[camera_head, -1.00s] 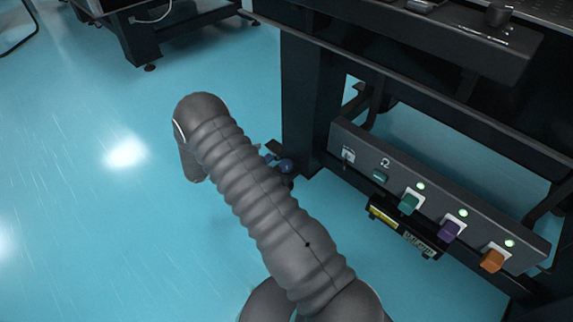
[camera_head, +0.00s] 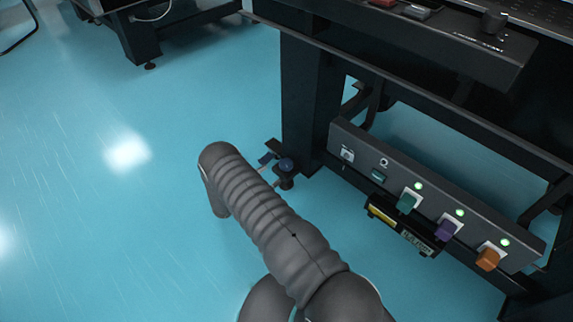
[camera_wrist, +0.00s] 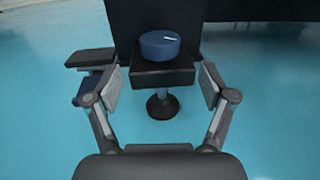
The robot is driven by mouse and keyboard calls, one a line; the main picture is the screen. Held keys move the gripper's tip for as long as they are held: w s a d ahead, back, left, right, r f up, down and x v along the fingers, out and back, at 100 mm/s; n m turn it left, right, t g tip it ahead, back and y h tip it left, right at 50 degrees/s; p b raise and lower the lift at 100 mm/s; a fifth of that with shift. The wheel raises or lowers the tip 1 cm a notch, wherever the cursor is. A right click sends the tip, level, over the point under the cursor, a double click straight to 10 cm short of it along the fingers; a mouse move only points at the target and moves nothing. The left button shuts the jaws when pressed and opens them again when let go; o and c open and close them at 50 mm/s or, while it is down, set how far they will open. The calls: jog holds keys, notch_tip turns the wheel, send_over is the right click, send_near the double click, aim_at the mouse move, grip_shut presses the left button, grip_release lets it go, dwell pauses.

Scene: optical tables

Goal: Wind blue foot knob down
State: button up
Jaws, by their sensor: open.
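The blue foot knob (camera_wrist: 160,46) is a round knob on top of a dark block at the base of the table leg. In the wrist view it sits upper middle, beyond and between the fingers of my gripper (camera_wrist: 160,85). My gripper is open and empty, apart from the knob. Below the block a thin stem ends in a dark round foot (camera_wrist: 162,105) on the floor. In the head view the blue knob (camera_head: 286,164) shows beside the table leg.
A dark bracket with a blue part (camera_wrist: 92,88) sticks out left of the knob. The table leg (camera_head: 305,110) stands behind it. A control panel (camera_head: 430,190) with coloured switches is at the right. The blue floor at left is clear.

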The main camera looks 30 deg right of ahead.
aim_at(281, 168)
jog(key=x, duration=0.8)
jog(key=shift+d+f, duration=0.1)
jog(key=shift+d, duration=0.15)
jog(key=c, duration=1.2)
jog(key=shift+w, duration=0.1)
